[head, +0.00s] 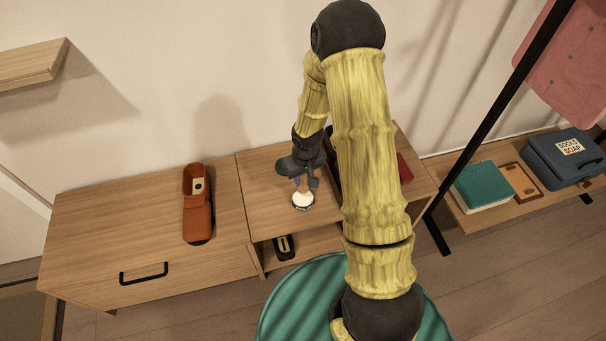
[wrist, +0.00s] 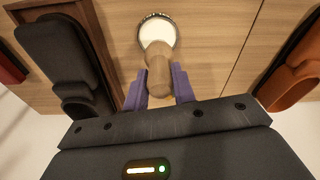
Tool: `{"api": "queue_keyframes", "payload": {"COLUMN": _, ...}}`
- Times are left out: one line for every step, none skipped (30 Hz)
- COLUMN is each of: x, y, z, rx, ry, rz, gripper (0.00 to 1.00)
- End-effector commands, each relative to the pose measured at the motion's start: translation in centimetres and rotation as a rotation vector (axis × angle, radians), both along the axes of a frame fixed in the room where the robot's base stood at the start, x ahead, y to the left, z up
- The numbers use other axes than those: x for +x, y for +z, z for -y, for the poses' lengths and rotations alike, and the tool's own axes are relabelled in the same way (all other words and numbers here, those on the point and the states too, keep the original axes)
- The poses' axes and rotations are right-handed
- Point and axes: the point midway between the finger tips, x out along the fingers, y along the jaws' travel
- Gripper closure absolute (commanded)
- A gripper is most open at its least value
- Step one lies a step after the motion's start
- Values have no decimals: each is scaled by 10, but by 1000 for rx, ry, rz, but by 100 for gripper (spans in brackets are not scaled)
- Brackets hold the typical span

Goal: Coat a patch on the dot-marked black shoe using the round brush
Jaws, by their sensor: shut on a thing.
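My gripper (head: 304,182) is shut on the round brush (wrist: 158,72), whose wooden handle sits between the purple fingers in the wrist view. The brush points down at a round tin of white polish (head: 302,201) on the cabinet top; the tin also shows in the wrist view (wrist: 155,34). The handle overlaps the tin, and I cannot tell whether the bristles touch the polish. A black shoe (wrist: 60,50) lies left of the brush in the wrist view. In the head view my arm mostly hides that spot. I see no dot mark on the shoe.
An orange-brown shoe (head: 197,208) stands on the left of the wooden cabinet top (head: 110,215). A red item (head: 404,168) lies right of my arm. A small black item (head: 284,246) sits on the lower shelf. A clothes rack (head: 500,110) stands at the right.

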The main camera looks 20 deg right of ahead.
Motion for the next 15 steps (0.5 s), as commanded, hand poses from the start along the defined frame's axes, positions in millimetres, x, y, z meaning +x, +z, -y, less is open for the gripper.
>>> {"api": "queue_keyframes", "payload": {"x": 0, "y": -10, "z": 0, "rx": 0, "ry": 0, "rz": 0, "gripper": 97}}
{"api": "queue_keyframes", "payload": {"x": 0, "y": -13, "z": 0, "rx": 0, "ry": 0, "rz": 0, "gripper": 97}}
{"api": "queue_keyframes", "payload": {"x": 0, "y": -17, "z": 0, "rx": 0, "ry": 1, "rz": 0, "gripper": 97}}
{"api": "queue_keyframes", "payload": {"x": 0, "y": -20, "z": 0, "rx": 0, "ry": 1, "rz": 0, "gripper": 97}}
{"api": "queue_keyframes", "payload": {"x": 0, "y": -23, "z": 0, "rx": 0, "ry": 2, "rz": 0, "gripper": 97}}
{"api": "queue_keyframes", "payload": {"x": 0, "y": -27, "z": 0, "rx": 0, "ry": 2, "rz": 0, "gripper": 97}}
{"api": "queue_keyframes", "payload": {"x": 0, "y": -30, "z": 0, "rx": 0, "ry": 2, "rz": 0, "gripper": 97}}
{"api": "queue_keyframes", "payload": {"x": 0, "y": -32, "z": 0, "rx": 0, "ry": 2, "rz": 0, "gripper": 97}}
{"api": "queue_keyframes", "payload": {"x": 0, "y": -35, "z": 0, "rx": 0, "ry": 2, "rz": 0, "gripper": 97}}
{"api": "queue_keyframes", "payload": {"x": 0, "y": -36, "z": 0, "rx": 0, "ry": 2, "rz": 0, "gripper": 97}}
{"api": "queue_keyframes", "payload": {"x": 0, "y": -38, "z": 0, "rx": 0, "ry": 1, "rz": 0, "gripper": 97}}
{"api": "queue_keyframes", "payload": {"x": 0, "y": -39, "z": 0, "rx": 0, "ry": 1, "rz": 0, "gripper": 97}}
{"api": "queue_keyframes", "payload": {"x": 0, "y": -40, "z": 0, "rx": 0, "ry": 1, "rz": 0, "gripper": 97}}
{"api": "queue_keyframes", "payload": {"x": 0, "y": -41, "z": 0, "rx": 0, "ry": 1, "rz": 0, "gripper": 97}}
{"api": "queue_keyframes", "payload": {"x": 0, "y": -41, "z": 0, "rx": 0, "ry": 0, "rz": 0, "gripper": 97}}
